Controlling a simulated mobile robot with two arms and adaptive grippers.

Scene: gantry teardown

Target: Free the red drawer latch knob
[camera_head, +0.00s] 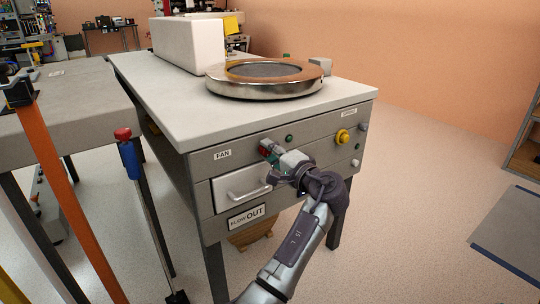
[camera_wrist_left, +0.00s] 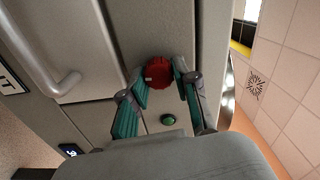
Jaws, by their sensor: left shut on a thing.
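The red drawer latch knob (camera_wrist_left: 158,72) shows in the left wrist view as a round red knob on the grey front panel. My left gripper (camera_wrist_left: 160,82) is shut on it, with teal finger pads at its two sides. In the head view the gripper (camera_head: 268,154) reaches the panel beside the FAN label, and only a bit of red knob (camera_head: 264,150) shows among the fingers. The white drawer (camera_head: 232,200) with its bar handle (camera_head: 249,193) is below and left of the gripper; it looks closed. My right gripper is not in view.
A green button (camera_head: 289,138) sits close to the gripper, and a yellow knob (camera_head: 342,136) farther right. The bench top (camera_head: 165,95) carries a round metal ring plate (camera_head: 262,90) and a white box (camera_head: 187,45). Upright tools, one with a red top (camera_head: 122,134), stand left.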

